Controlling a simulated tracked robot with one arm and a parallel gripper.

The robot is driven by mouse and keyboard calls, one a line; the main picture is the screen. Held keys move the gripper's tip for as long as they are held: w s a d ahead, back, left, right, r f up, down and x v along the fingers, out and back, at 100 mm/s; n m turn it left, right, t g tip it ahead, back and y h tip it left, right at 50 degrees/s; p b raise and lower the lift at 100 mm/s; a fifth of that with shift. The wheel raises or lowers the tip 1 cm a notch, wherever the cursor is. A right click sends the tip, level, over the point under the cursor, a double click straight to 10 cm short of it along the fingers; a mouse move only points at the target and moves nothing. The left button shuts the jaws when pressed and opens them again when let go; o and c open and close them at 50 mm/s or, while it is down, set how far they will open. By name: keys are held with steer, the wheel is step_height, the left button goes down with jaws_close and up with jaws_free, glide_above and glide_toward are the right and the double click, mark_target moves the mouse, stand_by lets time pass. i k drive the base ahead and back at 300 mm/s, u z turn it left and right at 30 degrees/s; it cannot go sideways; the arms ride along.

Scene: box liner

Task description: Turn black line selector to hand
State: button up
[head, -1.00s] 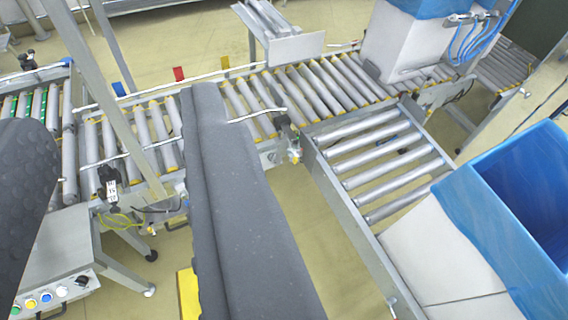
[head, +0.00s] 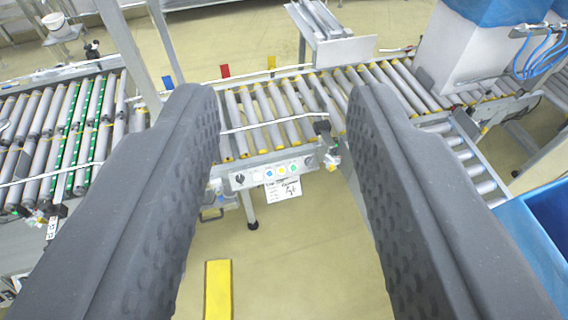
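A control panel (head: 270,172) hangs on the front of the conveyor frame, near the middle of the head view. A small dark knob (head: 239,179), likely the black line selector, sits at its left end beside several coloured buttons. Another dark round part (head: 310,161) sits at its right end. The selector's setting is too small to read. My gripper (head: 282,95) is open and empty, its two dark grey fingers wide apart. In the picture the panel shows between the fingers, with no visible contact.
A roller conveyor (head: 270,115) runs across behind the panel. A conveyor section with green strips (head: 85,115) is at the left. A blue-lined box (head: 540,240) stands at the right. A white label (head: 283,190) hangs under the panel. A yellow bar (head: 218,290) is below on open floor.

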mark_target(240, 179)
steer(key=u, duration=0.05)
steer(key=i, duration=0.95)
steer(key=z, duration=1.15)
steer(key=k, duration=1.9)
steer(key=u, duration=0.75)
steer(key=i, duration=1)
steer(key=z, duration=0.1)
